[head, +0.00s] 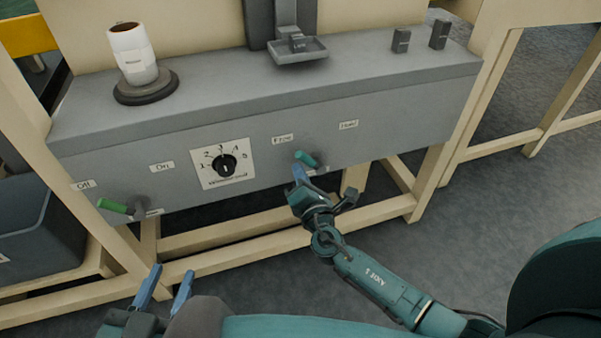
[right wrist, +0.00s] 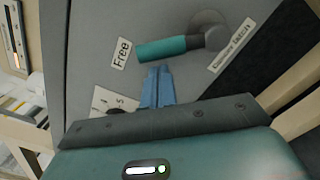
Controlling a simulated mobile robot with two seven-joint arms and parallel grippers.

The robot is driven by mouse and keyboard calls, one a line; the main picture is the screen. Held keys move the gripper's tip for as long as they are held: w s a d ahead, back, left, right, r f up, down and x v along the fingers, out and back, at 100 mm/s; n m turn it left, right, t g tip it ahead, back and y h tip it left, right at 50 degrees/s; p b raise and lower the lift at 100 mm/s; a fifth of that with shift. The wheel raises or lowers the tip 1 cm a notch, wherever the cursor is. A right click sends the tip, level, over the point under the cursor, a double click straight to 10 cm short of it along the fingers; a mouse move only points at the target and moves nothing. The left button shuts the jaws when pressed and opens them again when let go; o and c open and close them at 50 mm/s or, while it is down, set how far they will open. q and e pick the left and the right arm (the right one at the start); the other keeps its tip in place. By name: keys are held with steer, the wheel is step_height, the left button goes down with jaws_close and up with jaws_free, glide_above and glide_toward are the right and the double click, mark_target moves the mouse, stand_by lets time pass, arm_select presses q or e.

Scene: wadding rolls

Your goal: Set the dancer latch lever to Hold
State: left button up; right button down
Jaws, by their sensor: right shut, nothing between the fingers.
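The dancer latch lever, with a teal grip (head: 306,158), sits on the front of the grey console. It tilts up and left toward the Free label (head: 282,139); another label, apparently Hold (head: 348,125), is to its right. The right wrist view shows the lever grip (right wrist: 163,48) pointing at the Free label (right wrist: 121,53). My right gripper (head: 298,171) is shut and empty, its blue fingertips (right wrist: 158,72) right beside the grip; I cannot tell whether they touch it. My left gripper (head: 166,285) is open and empty, low in front of the console.
A numbered dial (head: 224,165) is left of the lever. Another green-handled lever (head: 113,206) sits by the Off label at far left. On the console (head: 215,98) stand a white roll (head: 136,60) and two small dark blocks. Wooden beams run beneath.

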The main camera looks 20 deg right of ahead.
steer(key=shift+d+r+m, duration=0.25)
steer(key=shift+r+m, duration=0.1)
steer(key=shift+m, duration=0.35)
steer(key=shift+d+r+m+b, duration=0.3)
steer(key=shift+d+r+m, duration=0.05)
steer(key=shift+m, duration=0.35)
steer(key=shift+d+r+m+b, duration=0.3)
steer(key=shift+m, duration=0.4)
arm_select(q)
steer(key=shift+s+a+p, duration=0.1)
steer(key=shift+p, duration=0.9)
arm_select(e)
steer(key=d+r+m, duration=0.1)
steer(key=d+m, duration=0.6)
steer(key=m, duration=0.5)
steer(key=shift+w+d+r+g, duration=0.15)
steer(key=shift+d+g, duration=0.1)
steer(key=shift+g, duration=0.15)
